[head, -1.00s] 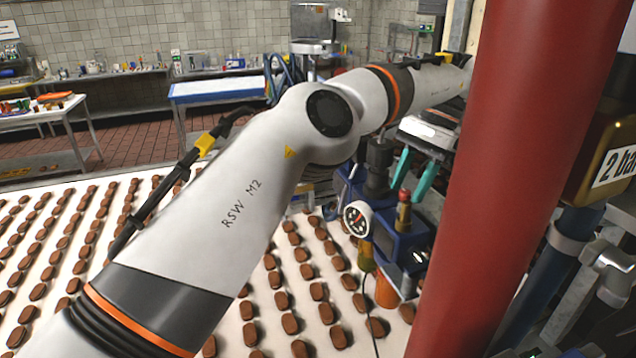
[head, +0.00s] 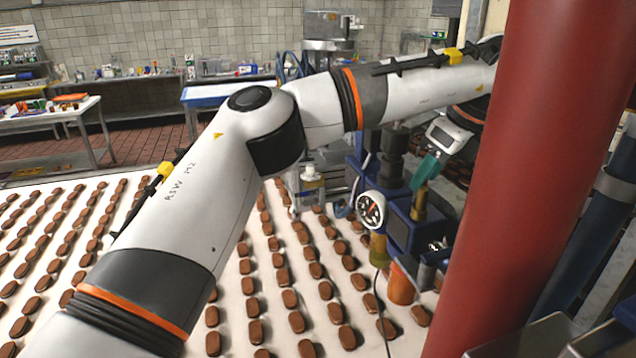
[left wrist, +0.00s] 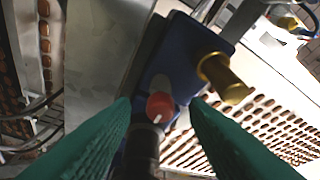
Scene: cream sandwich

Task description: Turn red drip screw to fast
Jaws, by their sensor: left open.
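The red drip screw (left wrist: 160,104) shows in the left wrist view as a small red knob with a white mark, beside a blue housing (left wrist: 182,62). My left gripper (left wrist: 161,112) has two green fingers, open, one on each side of the screw in that view. I cannot tell whether they touch it. In the head view the left gripper (head: 426,172) is above the blue machine (head: 408,232) and covers the top of a brass part (head: 419,205). The red screw is hidden there. My right gripper is not in view.
A thick red column (head: 535,150) stands close on the right and hides part of my left wrist. A round gauge (head: 371,208) faces me. A white belt (head: 240,325) with rows of brown biscuits runs beneath. A brass fitting (left wrist: 224,78) sits beside the screw.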

